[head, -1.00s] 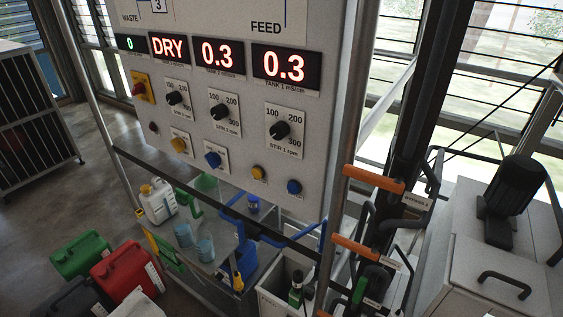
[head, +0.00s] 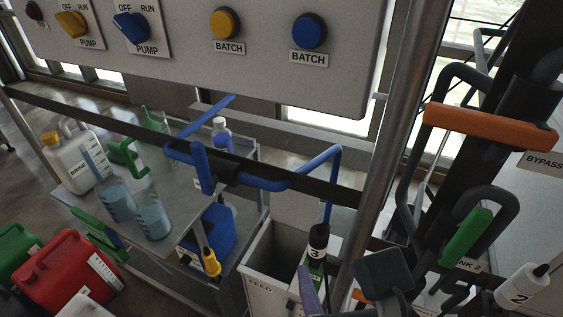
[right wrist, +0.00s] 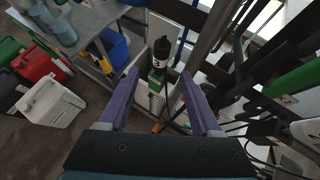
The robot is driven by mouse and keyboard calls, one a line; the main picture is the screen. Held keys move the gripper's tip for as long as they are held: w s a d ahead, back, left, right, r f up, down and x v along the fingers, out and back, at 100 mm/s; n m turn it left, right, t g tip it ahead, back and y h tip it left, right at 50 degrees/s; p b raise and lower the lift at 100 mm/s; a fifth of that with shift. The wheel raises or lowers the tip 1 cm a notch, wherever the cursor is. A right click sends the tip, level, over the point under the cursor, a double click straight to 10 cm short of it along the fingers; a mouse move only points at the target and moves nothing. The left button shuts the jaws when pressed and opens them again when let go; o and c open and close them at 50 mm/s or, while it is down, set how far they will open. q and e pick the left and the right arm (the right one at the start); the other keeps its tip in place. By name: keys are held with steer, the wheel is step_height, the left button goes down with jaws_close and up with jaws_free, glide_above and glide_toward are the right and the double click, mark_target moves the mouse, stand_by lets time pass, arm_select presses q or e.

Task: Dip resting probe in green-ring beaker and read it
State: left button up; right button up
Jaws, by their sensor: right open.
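Two clear beakers with blue-tinted contents, one at left (head: 116,203) and one at right (head: 152,215), stand on the grey trolley (head: 165,255). Green handle-like parts (head: 122,155) are behind them; I cannot tell whether either beaker has a green ring. A yellow-ended probe-like piece (head: 210,262) is at the front of a blue box (head: 208,236). A black-topped piece marked 3 (head: 318,240), green lower down, stands at the white FEED bin (head: 255,275). My right gripper (right wrist: 158,76) is open, its purple fingers either side of that piece in the wrist view. My left gripper is out of view.
Red (head: 65,272) and green canisters stand at left. Blue pipes (head: 255,182) and a dark rail cross above the trolley. A post, an orange BYPASS handle (head: 490,127) and a white cylinder marked 2 (head: 522,287) crowd the right.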

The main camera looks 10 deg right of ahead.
mark_target(320, 250)
steer(key=b+x, duration=0.4)
steer(key=x, duration=0.1)
steer(key=shift+f+b, duration=0.3)
steer(key=shift+f, duration=0.05)
steer(key=x, duration=0.3)
steer(key=shift+w+d+r, duration=0.1)
steer(key=shift+r, duration=0.1)
steer(key=shift+w+f+b, duration=0.3)
steer(key=shift+w+b, duration=0.05)
steer(key=shift+w, duration=0.2)
steer(key=shift+r+p, duration=0.1)
steer(key=shift+p, duration=0.25)
jaws_close()
stand_by(0.6)
